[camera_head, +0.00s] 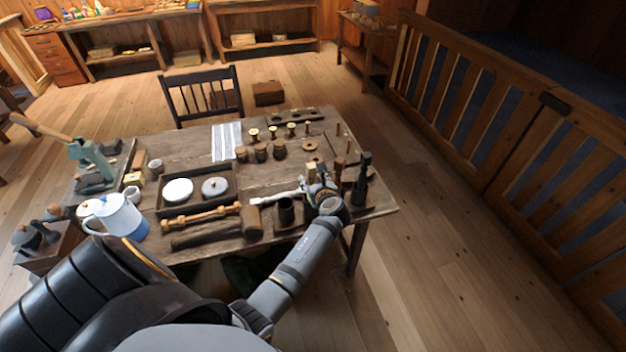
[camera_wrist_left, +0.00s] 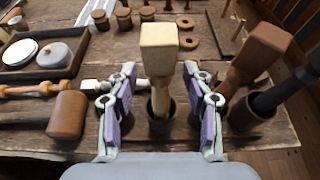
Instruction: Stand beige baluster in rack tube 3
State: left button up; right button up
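The beige baluster (camera_wrist_left: 160,50) is upright between my left fingers in the wrist view, its square block up and its narrow neck inside a dark tube (camera_wrist_left: 159,122). In the head view its block (camera_head: 311,171) shows just behind the gripper. My left gripper (camera_wrist_left: 158,100) is open, with gaps between its purple pads and the neck; in the head view it (camera_head: 322,187) is over the table's right front. A brown baluster (camera_wrist_left: 255,55) and a dark one (camera_wrist_left: 285,92) stand to the right. An open dark tube (camera_head: 286,208) stands left of the gripper. Tube numbers are not readable. My right gripper is not in view.
A brown mallet (camera_head: 251,221) and a pale turned piece (camera_head: 277,198) lie left of the tubes. The table's right edge is close.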

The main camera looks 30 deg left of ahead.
pick_arm(q)
notch_tip(320, 180, up, 10)
dwell(0.6)
jog(key=shift+f, duration=0.1)
dwell(0.7)
